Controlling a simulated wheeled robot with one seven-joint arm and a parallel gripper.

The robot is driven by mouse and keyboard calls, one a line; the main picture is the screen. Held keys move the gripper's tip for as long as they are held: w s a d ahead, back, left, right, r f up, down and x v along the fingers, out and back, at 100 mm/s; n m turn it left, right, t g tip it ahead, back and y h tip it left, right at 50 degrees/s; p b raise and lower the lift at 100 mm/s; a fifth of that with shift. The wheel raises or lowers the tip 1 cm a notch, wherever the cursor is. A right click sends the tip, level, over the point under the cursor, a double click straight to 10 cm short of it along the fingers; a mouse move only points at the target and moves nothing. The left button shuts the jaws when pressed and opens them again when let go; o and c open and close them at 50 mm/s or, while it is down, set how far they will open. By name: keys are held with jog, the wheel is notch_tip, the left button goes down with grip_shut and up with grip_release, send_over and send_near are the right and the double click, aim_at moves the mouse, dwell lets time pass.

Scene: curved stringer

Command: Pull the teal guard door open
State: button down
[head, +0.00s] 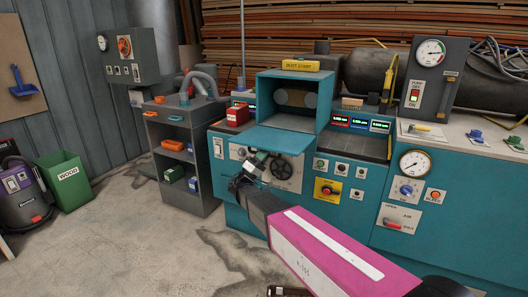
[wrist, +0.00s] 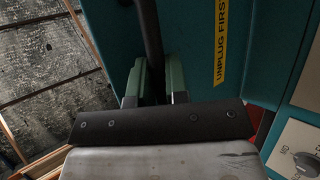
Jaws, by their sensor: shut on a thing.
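The teal guard door (head: 298,139) is hinged along the bottom of a teal box (head: 265,100) on the machine. It is folded down and out, so the box's dark inside with two round grey parts (head: 295,98) shows. My gripper (head: 259,158) is just below the door's outer edge. In the wrist view my gripper's green fingers (wrist: 154,88) are shut on a dark bar-like handle (wrist: 151,38) beside a teal panel. The handle's ends are hidden, and in the head view my gripper covers it.
A handwheel (head: 284,173) is on the machine front right behind my gripper. A red box (head: 238,115) stands left of the teal box. A grey shelf cart (head: 184,150) stands at the left. A yellow "UNPLUG FIRST" label (wrist: 221,52) is on the teal panel.

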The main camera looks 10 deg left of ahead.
dwell(0.4)
jog(key=c, duration=1.4)
grip_release()
jog(key=shift+f, duration=0.1)
jog(key=v, duration=1.1)
jog(key=shift+d, duration=0.1)
